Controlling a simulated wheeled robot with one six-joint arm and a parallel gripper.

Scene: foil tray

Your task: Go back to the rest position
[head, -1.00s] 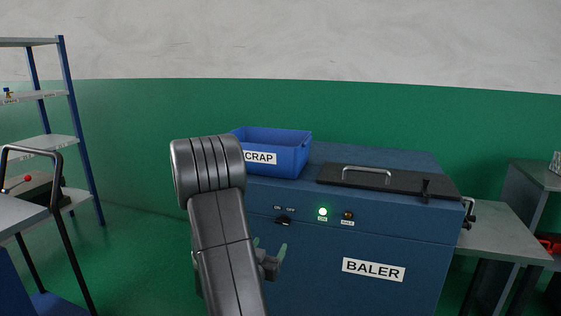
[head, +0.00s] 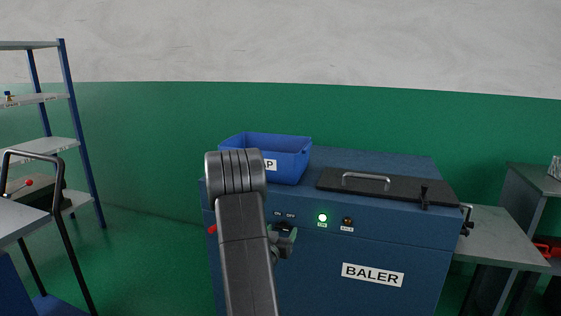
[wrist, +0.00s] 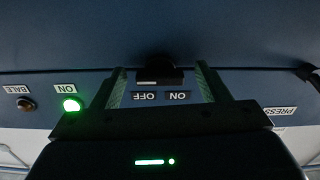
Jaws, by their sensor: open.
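My gripper (head: 282,236) is at the front of the blue baler (head: 330,262), right of my forearm in the head view. It is open. In the wrist view, which shows the panel upside down, its two fingers (wrist: 161,72) stand on either side of the dark ON/OFF knob (wrist: 160,74), with no visible grip on it. Whether a finger touches the knob cannot be told. The knob is mostly hidden by my gripper in the head view. The green ON lamp (head: 322,218) is lit; the BALE lamp (head: 347,221) beside it looks unlit.
A blue scrap bin (head: 290,160) and a black lid (head: 335,184) with a metal handle are on top of the baler. A red-tipped part (head: 212,229) shows left of my arm. A shelf rack (head: 72,130) stands left; a grey table (head: 500,235) stands right.

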